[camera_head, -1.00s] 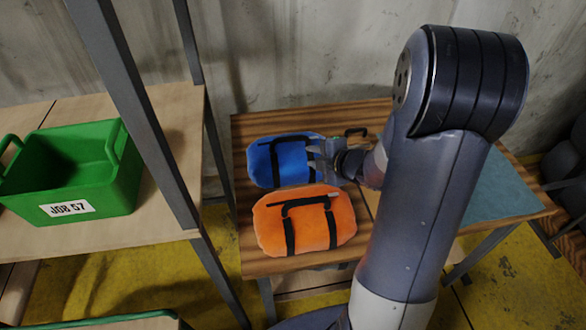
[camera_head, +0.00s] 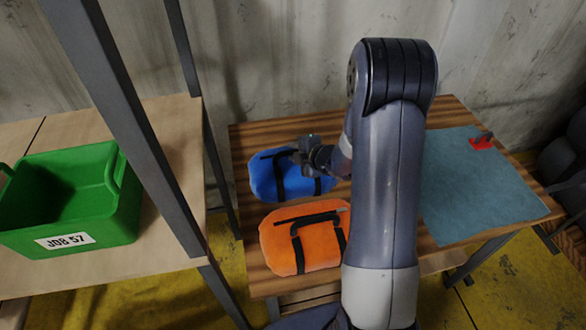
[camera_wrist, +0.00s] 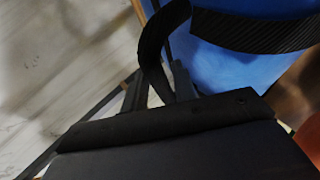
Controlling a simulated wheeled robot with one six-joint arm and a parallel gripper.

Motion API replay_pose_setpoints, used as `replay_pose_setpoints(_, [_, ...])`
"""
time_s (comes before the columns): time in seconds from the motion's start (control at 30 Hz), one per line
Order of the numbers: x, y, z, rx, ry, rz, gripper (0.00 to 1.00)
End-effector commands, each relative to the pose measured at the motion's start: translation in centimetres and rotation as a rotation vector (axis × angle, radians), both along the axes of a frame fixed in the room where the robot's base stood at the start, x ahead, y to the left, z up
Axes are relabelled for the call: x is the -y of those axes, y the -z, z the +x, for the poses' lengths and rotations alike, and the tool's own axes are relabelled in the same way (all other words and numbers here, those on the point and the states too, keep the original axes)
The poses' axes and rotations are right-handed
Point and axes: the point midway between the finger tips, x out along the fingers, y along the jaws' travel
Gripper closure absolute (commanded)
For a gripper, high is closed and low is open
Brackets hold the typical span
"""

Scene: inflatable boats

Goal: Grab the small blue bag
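The small blue bag (camera_head: 285,180), with black straps, lies on the wooden table, behind the orange bag. My gripper (camera_head: 305,153) is over the far part of the blue bag in the head view. In the wrist view the blue bag (camera_wrist: 235,65) fills the upper right. There, a black strap (camera_wrist: 152,50) loops down between the two fingers of my gripper (camera_wrist: 158,88). The fingers stand apart, with the strap between them, not visibly pinched. The fingertips are partly hidden by the strap.
An orange bag (camera_head: 290,240) with black straps lies at the table's front. A teal mat (camera_head: 475,195) with a small red object (camera_head: 481,143) covers the right side. A green bin (camera_head: 75,205) stands on the shelf at left, behind a grey post (camera_head: 125,120).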

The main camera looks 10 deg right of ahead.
Motion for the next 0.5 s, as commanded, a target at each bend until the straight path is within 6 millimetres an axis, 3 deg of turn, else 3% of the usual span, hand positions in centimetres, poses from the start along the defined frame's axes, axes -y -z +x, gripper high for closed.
replay_pose_setpoints(0.27, [-0.06, 0.09, 0.16, 0.001, 0.000, 0.000, 0.74])
replay_pose_setpoints(0.5, [-0.05, 0.09, 0.13, 0.000, 0.001, -0.001, 0.94])
